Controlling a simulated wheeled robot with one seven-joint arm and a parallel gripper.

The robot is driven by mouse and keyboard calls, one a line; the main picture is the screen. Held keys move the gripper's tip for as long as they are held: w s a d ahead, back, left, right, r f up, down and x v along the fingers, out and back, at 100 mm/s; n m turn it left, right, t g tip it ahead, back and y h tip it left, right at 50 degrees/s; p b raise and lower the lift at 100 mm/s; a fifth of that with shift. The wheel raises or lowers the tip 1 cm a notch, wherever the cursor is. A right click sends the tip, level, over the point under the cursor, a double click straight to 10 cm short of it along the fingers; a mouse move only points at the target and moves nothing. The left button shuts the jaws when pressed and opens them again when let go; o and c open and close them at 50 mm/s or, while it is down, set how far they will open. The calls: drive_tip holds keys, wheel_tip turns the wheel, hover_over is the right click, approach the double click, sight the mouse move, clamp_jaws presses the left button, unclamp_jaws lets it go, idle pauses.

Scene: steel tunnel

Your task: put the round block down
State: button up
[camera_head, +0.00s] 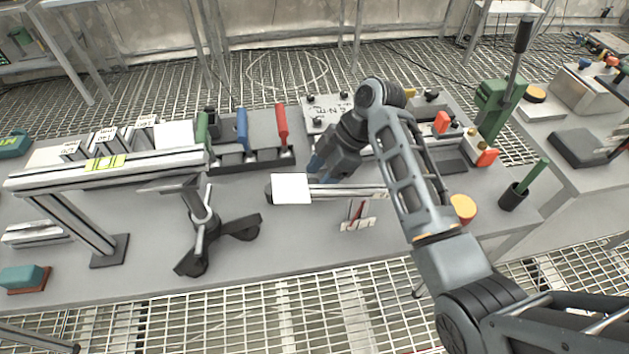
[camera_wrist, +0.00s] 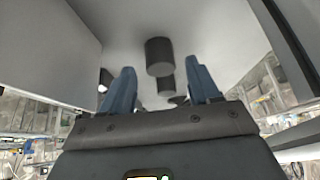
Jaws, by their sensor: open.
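My gripper (camera_head: 322,165) is over the middle of the grey bench, behind a white square plate (camera_head: 290,188) on a rail. In the wrist view its two blue fingers (camera_wrist: 160,84) are spread apart with nothing clamped between them. A dark round block (camera_wrist: 159,56) shows beyond the fingertips, near the middle of the gap, against a grey surface. A second dark round piece (camera_wrist: 166,86) shows lower, between the fingers. No finger visibly touches either one. In the head view my gripper and the plate hide this spot, so I cannot tell what the block rests on.
Green, blue and red handles (camera_head: 282,124) stand behind left of my gripper. A long raised beam (camera_head: 110,170) and a black-footed stand (camera_head: 203,225) are to the left. An orange round piece (camera_head: 463,208) and a dark cup (camera_head: 513,197) are right. Bare bench lies at front (camera_head: 290,250).

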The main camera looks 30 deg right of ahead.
drive_tip(key=v, duration=0.9)
drive_tip(key=shift+r+p, duration=0.3)
drive_tip(key=shift+p, duration=0.05)
drive_tip(key=shift+d, duration=0.15)
idle(0.5)
